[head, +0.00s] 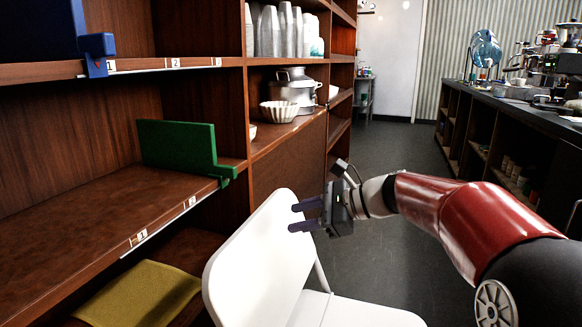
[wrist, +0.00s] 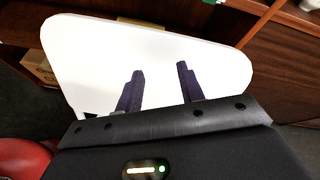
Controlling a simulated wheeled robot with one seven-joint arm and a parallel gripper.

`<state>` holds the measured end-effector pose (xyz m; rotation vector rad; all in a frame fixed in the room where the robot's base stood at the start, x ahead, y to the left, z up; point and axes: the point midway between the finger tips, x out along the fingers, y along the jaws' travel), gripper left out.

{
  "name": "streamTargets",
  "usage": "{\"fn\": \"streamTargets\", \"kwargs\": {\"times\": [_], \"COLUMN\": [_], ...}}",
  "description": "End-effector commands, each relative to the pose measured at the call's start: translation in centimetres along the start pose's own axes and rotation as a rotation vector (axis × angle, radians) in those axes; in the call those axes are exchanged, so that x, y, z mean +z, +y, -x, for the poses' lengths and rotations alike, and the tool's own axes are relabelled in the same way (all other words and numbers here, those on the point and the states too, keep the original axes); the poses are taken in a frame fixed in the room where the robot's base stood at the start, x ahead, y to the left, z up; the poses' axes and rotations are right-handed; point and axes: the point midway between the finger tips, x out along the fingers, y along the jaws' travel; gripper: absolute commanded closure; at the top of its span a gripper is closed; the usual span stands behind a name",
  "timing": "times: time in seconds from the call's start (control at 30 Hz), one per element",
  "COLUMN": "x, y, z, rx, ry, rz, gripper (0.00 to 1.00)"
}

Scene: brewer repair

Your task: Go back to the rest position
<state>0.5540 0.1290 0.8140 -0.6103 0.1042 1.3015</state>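My gripper (head: 305,216) is at the end of my red and black arm, in front of the wooden shelves and over the white folding chair (head: 262,262). Its two dark fingers point left and stand apart with nothing between them. In the wrist view the gripper (wrist: 160,84) shows the same open fingers against the white chair back (wrist: 95,50). I cannot tell whether the fingertips touch the chair.
A wooden shelf (head: 90,215) on the left holds a green bracket (head: 180,148) and, higher up, a blue one (head: 97,45). A yellow cloth-like piece (head: 138,295) lies below. A dark counter (head: 510,110) with machines stands right. The floor (head: 385,160) between is clear.

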Motion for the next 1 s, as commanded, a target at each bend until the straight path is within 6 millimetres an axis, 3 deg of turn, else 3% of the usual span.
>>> {"fn": "streamTargets", "kwargs": {"times": [0.17,0.27,0.4,0.6,0.8,1.0], "x": [-0.3,-1.1,-3.0,-6.0,-8.1,-8.6], "y": [6.2,10.9,17.3,24.4,27.6,28.1], "z": [0.7,2.2,5.8,11.2,14.0,14.6], "rx": [0.099,0.191,0.356,0.614,0.782,0.823], "ry": [0.215,0.371,0.577,0.778,0.859,0.872], "rz": [0.274,0.502,0.852,1.297,1.542,1.592], "gripper": [0.62,0.62,0.62,0.62,0.62,0.62]}}
